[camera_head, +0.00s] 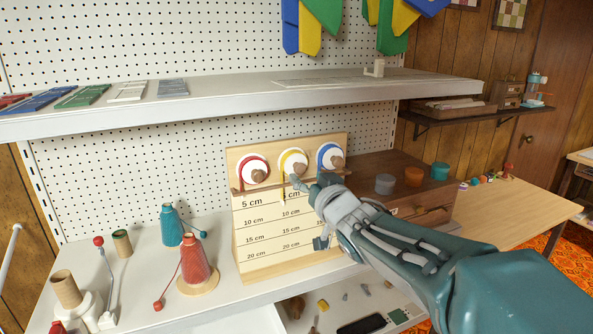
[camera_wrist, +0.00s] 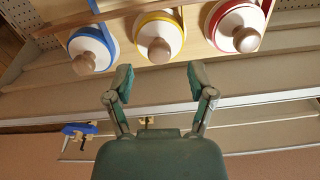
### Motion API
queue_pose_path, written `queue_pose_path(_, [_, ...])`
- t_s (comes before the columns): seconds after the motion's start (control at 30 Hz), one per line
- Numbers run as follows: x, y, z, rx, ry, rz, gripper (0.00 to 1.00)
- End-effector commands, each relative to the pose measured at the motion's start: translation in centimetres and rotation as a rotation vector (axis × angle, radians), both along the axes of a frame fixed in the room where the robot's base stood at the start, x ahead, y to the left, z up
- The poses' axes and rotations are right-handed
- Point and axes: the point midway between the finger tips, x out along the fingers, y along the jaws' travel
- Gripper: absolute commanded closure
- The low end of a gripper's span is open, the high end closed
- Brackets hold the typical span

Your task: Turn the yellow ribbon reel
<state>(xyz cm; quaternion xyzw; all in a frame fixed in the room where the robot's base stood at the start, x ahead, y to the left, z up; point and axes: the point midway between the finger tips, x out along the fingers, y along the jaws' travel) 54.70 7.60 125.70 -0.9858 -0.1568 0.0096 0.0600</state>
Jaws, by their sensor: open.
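The yellow ribbon reel (camera_head: 289,162) is the middle one of three reels on an upright wooden board (camera_head: 240,216) marked with centimetre lines. It has a white face, a yellow rim and a brown wooden knob. A short yellow ribbon hangs from it. My gripper (camera_head: 308,184) is just in front of the board, a little below and right of the yellow reel. In the wrist view my gripper (camera_wrist: 159,80) is open and empty, its two fingers apart. The yellow reel (camera_wrist: 158,27) and its knob lie beyond the fingertips, roughly centred between them and apart from them.
The red reel (camera_head: 252,170) and the blue reel (camera_head: 331,156) flank the yellow one. A shelf (camera_head: 240,98) runs above the board. Teal and red thread cones (camera_head: 195,262) stand at left. A brown cabinet with small pots (camera_head: 413,177) stands at right.

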Motion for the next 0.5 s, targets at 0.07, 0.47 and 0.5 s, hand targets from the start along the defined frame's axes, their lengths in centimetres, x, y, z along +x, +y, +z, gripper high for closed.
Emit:
queue_pose_path(0.07, [1.4, 0.5, -0.1, 0.000, 0.002, 0.000, 0.30])
queue_pose_path(0.47, [4.4, 1.4, 0.0, 0.000, 0.001, -0.001, 0.30])
queue_pose_path(0.5, [4.4, 1.4, 0.0, 0.000, 0.001, -0.001, 0.30])
